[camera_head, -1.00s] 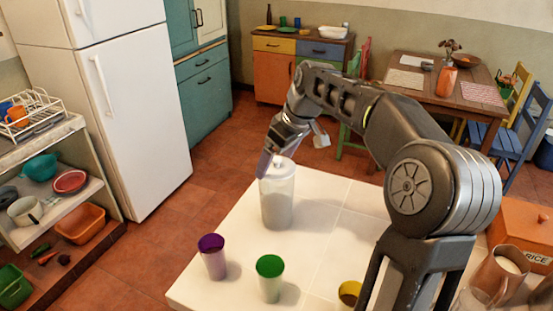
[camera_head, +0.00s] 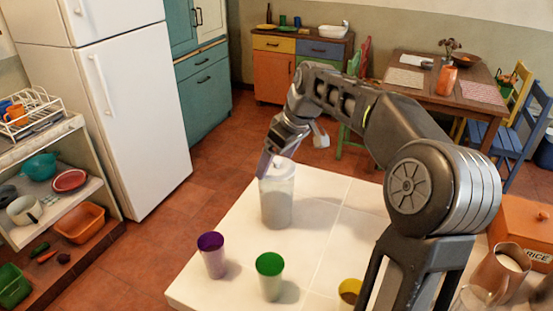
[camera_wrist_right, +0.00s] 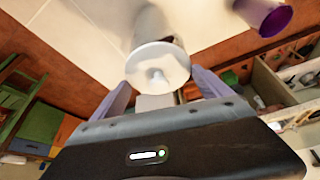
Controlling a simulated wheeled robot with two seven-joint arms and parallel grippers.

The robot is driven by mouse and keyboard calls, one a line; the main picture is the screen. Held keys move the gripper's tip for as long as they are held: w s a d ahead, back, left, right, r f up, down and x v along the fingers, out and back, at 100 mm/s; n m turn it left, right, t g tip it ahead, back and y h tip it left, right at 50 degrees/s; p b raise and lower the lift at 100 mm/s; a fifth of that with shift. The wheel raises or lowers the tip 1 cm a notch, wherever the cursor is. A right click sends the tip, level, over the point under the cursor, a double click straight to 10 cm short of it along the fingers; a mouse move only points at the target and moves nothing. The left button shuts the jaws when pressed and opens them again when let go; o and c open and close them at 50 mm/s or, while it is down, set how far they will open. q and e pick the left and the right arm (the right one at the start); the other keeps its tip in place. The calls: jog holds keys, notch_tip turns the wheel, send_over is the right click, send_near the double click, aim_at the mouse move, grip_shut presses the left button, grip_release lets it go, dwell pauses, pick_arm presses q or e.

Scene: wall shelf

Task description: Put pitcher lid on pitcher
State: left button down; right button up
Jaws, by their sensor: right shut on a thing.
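The white translucent pitcher (camera_head: 277,205) stands upright on the white counter. The round white lid (camera_wrist_right: 158,65) with a small centre knob is at my right gripper's fingertips in the right wrist view. My right gripper (camera_head: 270,165) is at the pitcher's top in the head view, its fingers shut on the lid. In the wrist view the pitcher (camera_wrist_right: 153,25) shows behind the lid, which covers its mouth from this angle. I cannot tell whether the lid is fully seated. My left gripper is not in view.
On the white counter (camera_head: 225,238) stand a purple cup (camera_head: 211,258), a green cup (camera_head: 270,280) and a yellow cup (camera_head: 349,291). A copper jug (camera_head: 497,276) and an orange rice box (camera_head: 522,232) are at the right. The counter left of the pitcher is clear.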

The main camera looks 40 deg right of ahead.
dwell(0.3)
jog(key=o, duration=1.1)
jog(key=shift+r, duration=0.15)
jog(key=shift+r+p, duration=2.85)
jog(key=shift+r, duration=0.55)
